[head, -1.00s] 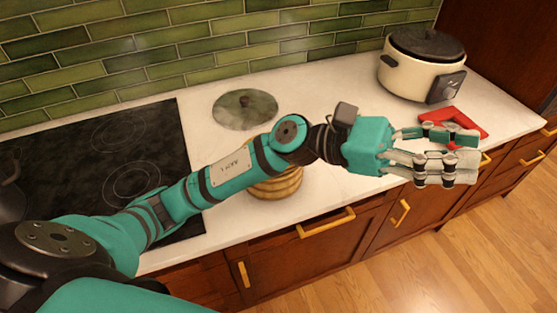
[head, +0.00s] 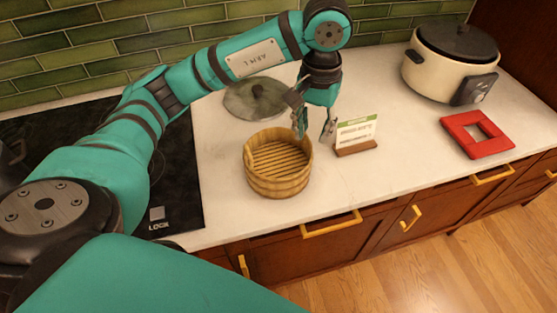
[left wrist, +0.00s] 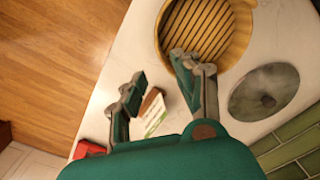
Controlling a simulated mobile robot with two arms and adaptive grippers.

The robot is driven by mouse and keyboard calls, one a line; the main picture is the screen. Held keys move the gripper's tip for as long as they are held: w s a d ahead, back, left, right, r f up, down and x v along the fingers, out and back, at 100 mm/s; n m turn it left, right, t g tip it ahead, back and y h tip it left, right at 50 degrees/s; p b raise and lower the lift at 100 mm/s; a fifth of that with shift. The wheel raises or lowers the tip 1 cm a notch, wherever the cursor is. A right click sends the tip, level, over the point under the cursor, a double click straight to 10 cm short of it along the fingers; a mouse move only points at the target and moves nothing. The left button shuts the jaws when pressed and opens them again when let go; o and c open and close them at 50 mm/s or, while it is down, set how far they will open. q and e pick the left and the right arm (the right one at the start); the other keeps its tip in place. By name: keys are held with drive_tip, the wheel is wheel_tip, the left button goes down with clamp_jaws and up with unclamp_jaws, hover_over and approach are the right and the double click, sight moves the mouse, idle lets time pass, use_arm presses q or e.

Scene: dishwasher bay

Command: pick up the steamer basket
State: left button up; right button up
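The steamer basket (head: 278,183) is a round wooden tub with a slatted floor, standing upright and empty on the white counter. In the left wrist view the basket (left wrist: 205,28) is at the top, partly cut off. My left gripper (head: 313,132) points down beside the basket's right back rim, with its fingers apart and nothing between them. In the left wrist view the gripper (left wrist: 158,73) has one fingertip overlapping the basket's rim and the other outside it; I cannot tell whether it touches. My right gripper is not in view.
A small card on a wooden stand (head: 357,136) is close to the right of the gripper. A glass lid (head: 252,98) lies behind the basket. A black cooktop (head: 185,175) is at left. A red square frame (head: 478,134) and a cream cooker (head: 440,70) are at right.

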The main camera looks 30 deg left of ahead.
sight(308, 163)
use_arm(q)
wheel_tip(308, 163, down, 8)
drive_tip(key=shift+r+p, duration=0.2)
drive_tip(key=shift+p, duration=1.05)
drive_tip(key=shift+f+p, duration=0.25)
drive_tip(key=shift+p, duration=0.1)
wheel_tip(308, 163, down, 4)
drive_tip(key=shift+r+p, duration=0.15)
drive_tip(key=shift+p, duration=0.85)
drive_tip(key=shift+f, duration=0.45)
clamp_jaws()
